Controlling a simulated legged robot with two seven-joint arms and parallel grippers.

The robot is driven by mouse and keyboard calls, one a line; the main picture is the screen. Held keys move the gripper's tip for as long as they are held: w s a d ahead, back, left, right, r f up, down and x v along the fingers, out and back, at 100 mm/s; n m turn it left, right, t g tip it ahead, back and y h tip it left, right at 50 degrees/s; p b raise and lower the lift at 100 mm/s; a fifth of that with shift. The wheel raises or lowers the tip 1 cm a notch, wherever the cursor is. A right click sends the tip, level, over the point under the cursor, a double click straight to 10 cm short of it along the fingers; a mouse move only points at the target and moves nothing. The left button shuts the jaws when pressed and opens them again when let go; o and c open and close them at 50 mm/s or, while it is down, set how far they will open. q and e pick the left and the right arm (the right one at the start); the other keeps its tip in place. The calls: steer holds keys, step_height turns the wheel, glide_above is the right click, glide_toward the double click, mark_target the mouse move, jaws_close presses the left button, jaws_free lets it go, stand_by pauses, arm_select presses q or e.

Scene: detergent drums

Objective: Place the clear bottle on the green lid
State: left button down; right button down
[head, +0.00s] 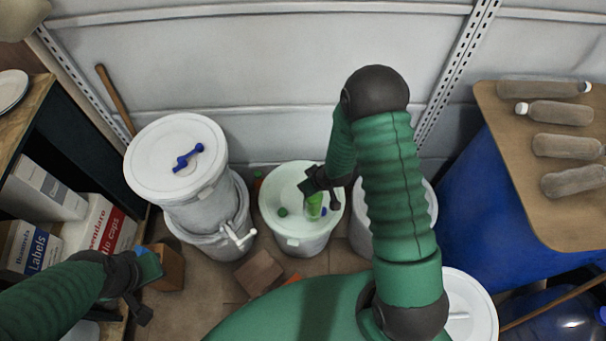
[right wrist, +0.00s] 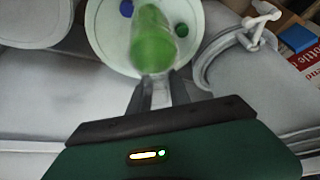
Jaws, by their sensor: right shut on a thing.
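A see-through bottle, green inside, hangs from my right gripper (head: 318,186); the bottle (head: 314,205) is over the white-lidded drum (head: 292,240) in the middle. In the right wrist view my right gripper (right wrist: 157,82) is shut on one end of the bottle (right wrist: 153,42), which points away over the round pale lid (right wrist: 103,42). I cannot tell whether the bottle touches the drum top. My left gripper (head: 142,288) is low at the left, its fingers unclear.
A small blue lid (head: 323,211) lies right beside the bottle. White stacked drums (head: 195,200) with a blue tap-like piece (head: 188,157) stand left. Several bottles lie on a brown board (head: 520,180) at right. Cardboard pieces (head: 260,272) lie in front of the middle drum.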

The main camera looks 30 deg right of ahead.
steer(key=w+d+f+b, duration=0.1)
steer(key=w+f, duration=0.3)
steer(key=w, duration=0.2)
steer(key=shift+w+d, duration=0.15)
steer(key=shift+d, duration=0.15)
steer(key=c, duration=1.2)
jaws_free()
